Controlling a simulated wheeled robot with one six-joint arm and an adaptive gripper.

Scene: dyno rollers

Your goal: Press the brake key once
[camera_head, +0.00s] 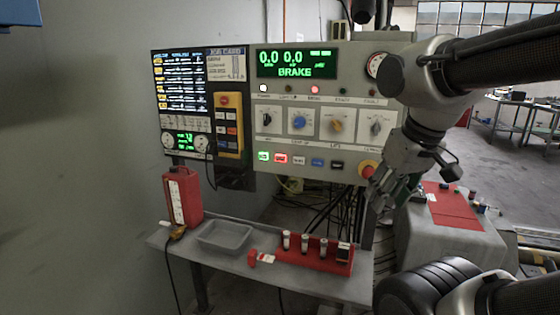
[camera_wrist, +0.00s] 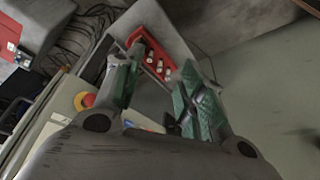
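The grey control panel (camera_head: 345,118) stands upright at the middle of the head view. Its green display (camera_head: 296,64) reads 0.0, 0.0 and BRAKE. A row of small keys runs along the panel's bottom: green (camera_head: 263,156), red (camera_head: 281,158), white (camera_head: 299,159), blue (camera_head: 317,162) and black (camera_head: 337,165). Their labels are too small to read, so I cannot tell which is the brake key. My gripper (camera_head: 380,194) is right of the row, by the panel's lower right corner, apart from the keys. In the wrist view my gripper (camera_wrist: 165,72) has its green-padded fingers spread, with nothing between them.
A red mushroom button (camera_head: 367,170) sits at the panel's lower right, close to my gripper; it also shows in the wrist view (camera_wrist: 86,100). Below is a bench with a grey tray (camera_head: 225,235) and a red rack (camera_head: 308,256). A yellow pendant (camera_head: 229,125) hangs left of the panel.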

